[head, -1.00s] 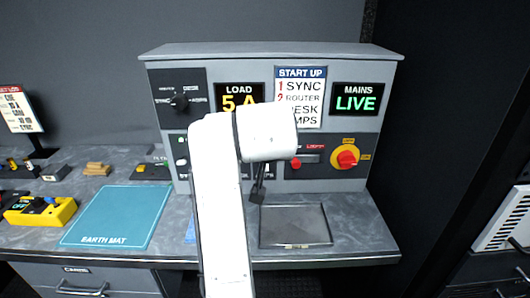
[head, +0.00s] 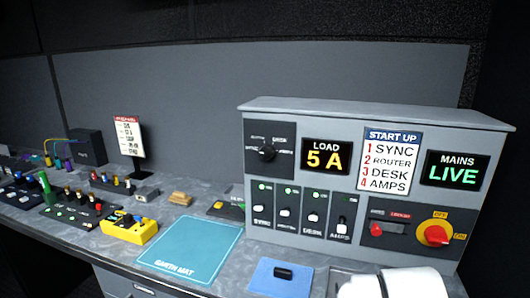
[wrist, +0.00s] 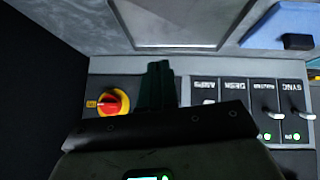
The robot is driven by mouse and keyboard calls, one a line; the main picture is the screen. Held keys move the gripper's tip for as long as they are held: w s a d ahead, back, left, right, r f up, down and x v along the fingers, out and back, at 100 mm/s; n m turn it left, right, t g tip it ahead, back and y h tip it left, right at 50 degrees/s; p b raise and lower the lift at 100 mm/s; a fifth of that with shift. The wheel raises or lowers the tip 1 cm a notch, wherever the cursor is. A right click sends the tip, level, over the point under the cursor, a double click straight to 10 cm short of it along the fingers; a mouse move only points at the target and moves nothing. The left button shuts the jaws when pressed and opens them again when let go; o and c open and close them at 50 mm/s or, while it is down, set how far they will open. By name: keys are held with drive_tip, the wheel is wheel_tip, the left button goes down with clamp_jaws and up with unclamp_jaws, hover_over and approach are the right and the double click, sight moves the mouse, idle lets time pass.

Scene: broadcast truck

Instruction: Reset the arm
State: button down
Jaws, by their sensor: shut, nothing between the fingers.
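My white arm (head: 400,284) shows only at the bottom right edge of the head view, in front of the grey control panel. My gripper is out of the head view. In the wrist view its dark fingers (wrist: 156,88) are together and empty, in front of the panel, between the red rotary switch (wrist: 113,102) and the row of switches. I cannot tell whether they touch the panel. The dark gripper body hides the lower middle of that view, which shows the panel upside down.
The control panel (head: 375,112) reads LOAD 5 A and MAINS LIVE, with several lever switches below. A blue pad (head: 262,284) bearing a small black object and a recessed tray (wrist: 150,22) lie before it. The teal earth mat (head: 190,250) and yellow box (head: 128,229) are left.

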drive_tip(key=s+d+f+n+g, duration=0.1)
drive_tip(key=s+d+f+g, duration=0.3)
drive_tip(key=s+f, duration=1)
drive_tip(key=s+a+f+g+y, duration=0.1)
drive_tip(key=s+f, duration=0.2)
drive_tip(key=s, duration=0.6)
drive_tip(key=s+a+f+g+y, duration=0.1)
drive_tip(key=s+f, duration=0.3)
drive_tip(key=s, duration=0.6)
drive_tip(key=shift+s+n+y, duration=0.15)
drive_tip(key=shift+n+y, duration=0.25)
drive_tip(key=shift+y, duration=0.2)
drive_tip(key=shift+a, duration=0.1)
